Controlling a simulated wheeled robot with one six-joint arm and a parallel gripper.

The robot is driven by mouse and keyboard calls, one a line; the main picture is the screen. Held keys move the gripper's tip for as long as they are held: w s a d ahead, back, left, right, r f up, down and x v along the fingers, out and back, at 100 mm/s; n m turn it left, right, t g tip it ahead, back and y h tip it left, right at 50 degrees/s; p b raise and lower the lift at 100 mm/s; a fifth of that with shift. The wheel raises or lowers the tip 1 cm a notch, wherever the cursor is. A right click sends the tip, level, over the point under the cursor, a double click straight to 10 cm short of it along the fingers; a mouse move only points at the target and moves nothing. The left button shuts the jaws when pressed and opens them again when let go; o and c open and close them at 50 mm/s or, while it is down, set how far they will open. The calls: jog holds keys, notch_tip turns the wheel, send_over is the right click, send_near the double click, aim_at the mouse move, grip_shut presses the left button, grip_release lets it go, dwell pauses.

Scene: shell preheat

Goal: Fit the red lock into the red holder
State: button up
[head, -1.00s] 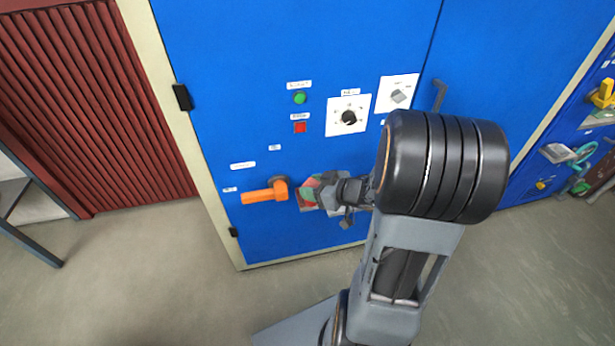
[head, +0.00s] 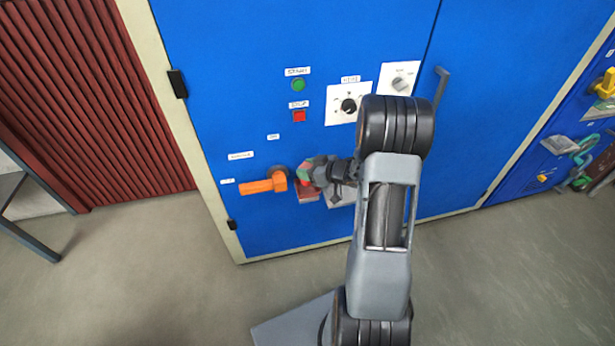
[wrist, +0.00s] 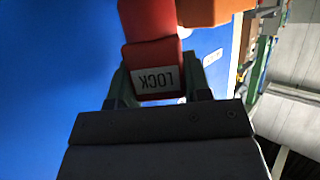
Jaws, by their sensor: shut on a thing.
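The red lock (wrist: 155,72), with a white LOCK label, sits between the fingers of my gripper (wrist: 158,85) in the wrist view. My gripper is shut on it. In the head view my gripper (head: 318,173) is close to the blue cabinet front, just right of the orange handle (head: 262,185). A red part, seemingly the red holder (head: 307,194), shows just below my gripper. In the wrist view a red block (wrist: 147,18) lies right against the lock's far end, beside the orange handle (wrist: 205,10). I cannot tell whether the lock is inside the holder.
The blue cabinet (head: 240,60) carries a green button (head: 298,85), a red stop button (head: 299,116) and a dial plate (head: 340,116) above my gripper. A grey door handle (head: 441,86) sticks out at the upper right. The floor (head: 150,270) at the left front is clear.

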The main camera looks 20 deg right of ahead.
jog(key=shift+w+f+b, duration=0.15)
jog(key=shift+f+b, duration=0.3)
jog(key=shift+f, duration=1.2)
jog(key=shift+f, duration=0.45)
jog(key=o, duration=1)
jog(key=shift+c, duration=0.2)
jog(key=shift+r, duration=0.1)
